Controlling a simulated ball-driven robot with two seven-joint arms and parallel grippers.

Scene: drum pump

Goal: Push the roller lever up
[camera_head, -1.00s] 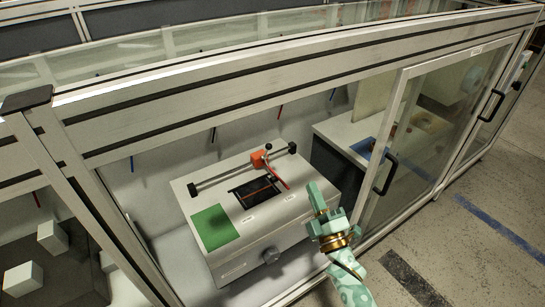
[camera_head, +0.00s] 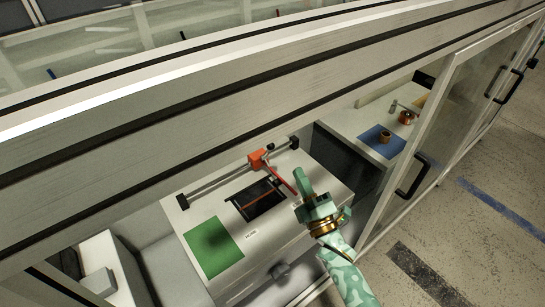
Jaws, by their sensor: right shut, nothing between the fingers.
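The red roller lever (camera_head: 281,178) is a thin bar that slants down to the right from a red-orange block (camera_head: 256,160). The block sits on a dark rail on top of a white machine inside the enclosure. My right gripper (camera_head: 303,178), pale green with a brass-coloured wrist, is shut and empty. Its fingers are just right of the lever's lower end. I cannot tell whether they touch it. My left gripper is not in view.
The machine's top has a black recessed panel (camera_head: 257,198) and a green square (camera_head: 214,247). The metal frame beam (camera_head: 200,120) crosses above the machine. A glass door with a black handle (camera_head: 412,176) stands at the right.

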